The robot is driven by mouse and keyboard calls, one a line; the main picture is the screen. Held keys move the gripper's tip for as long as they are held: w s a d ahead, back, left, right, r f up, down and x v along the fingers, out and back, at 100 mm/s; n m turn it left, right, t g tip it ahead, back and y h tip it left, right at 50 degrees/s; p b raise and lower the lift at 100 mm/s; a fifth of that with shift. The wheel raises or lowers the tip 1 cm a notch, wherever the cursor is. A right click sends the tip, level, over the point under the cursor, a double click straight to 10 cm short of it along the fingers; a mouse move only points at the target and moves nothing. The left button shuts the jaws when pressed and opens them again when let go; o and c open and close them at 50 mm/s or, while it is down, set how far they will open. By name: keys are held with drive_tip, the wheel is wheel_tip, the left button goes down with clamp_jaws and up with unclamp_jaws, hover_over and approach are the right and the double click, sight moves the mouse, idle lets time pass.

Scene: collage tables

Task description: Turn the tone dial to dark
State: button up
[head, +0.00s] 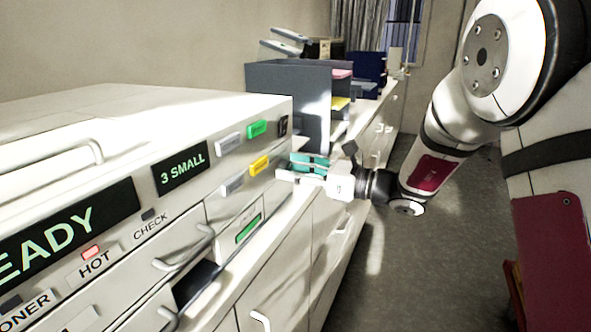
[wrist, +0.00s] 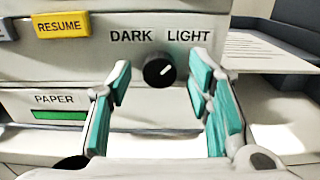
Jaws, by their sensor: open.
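The tone dial (wrist: 159,70) is a round black knob on the white machine's front (wrist: 220,20), below the words DARK and LIGHT. Its white mark points up and right, toward LIGHT. My gripper (wrist: 161,82) is open, with one teal-padded finger to the left of the dial and the other to its right. Gaps show between the pads and the knob; I cannot tell how deep the fingertips reach. In the head view my gripper (head: 310,165) is at the right end of the machine's front, and I cannot make out the dial there.
A yellow RESUME button (wrist: 62,25) is up and left of the dial. A green PAPER indicator (wrist: 58,115) is below left. Drawer handles (head: 185,250) stick out from the machine. A grey tray organizer (head: 290,85) stands beyond it. The floor (head: 430,260) at right is clear.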

clamp_jaws()
drive_tip(key=shift+n+b, duration=0.4)
drive_tip(key=n+b, duration=0.3)
drive_tip(key=shift+f+n+b, duration=0.15)
drive_tip(key=shift+n+b, duration=0.2)
drive_tip(key=shift+n, duration=0.05)
drive_tip(key=n+b, duration=0.4)
drive_tip(key=b, duration=0.1)
drive_tip(key=shift+f+n+b, duration=0.1)
drive_tip(key=shift+n+b, duration=0.2)
drive_tip(key=shift+b, duration=0.05)
drive_tip(key=n+b, duration=0.8)
drive_tip(key=b, duration=0.6)
drive_tip(key=shift+n+b, duration=0.4)
drive_tip(key=shift+r, duration=0.2)
unclamp_jaws()
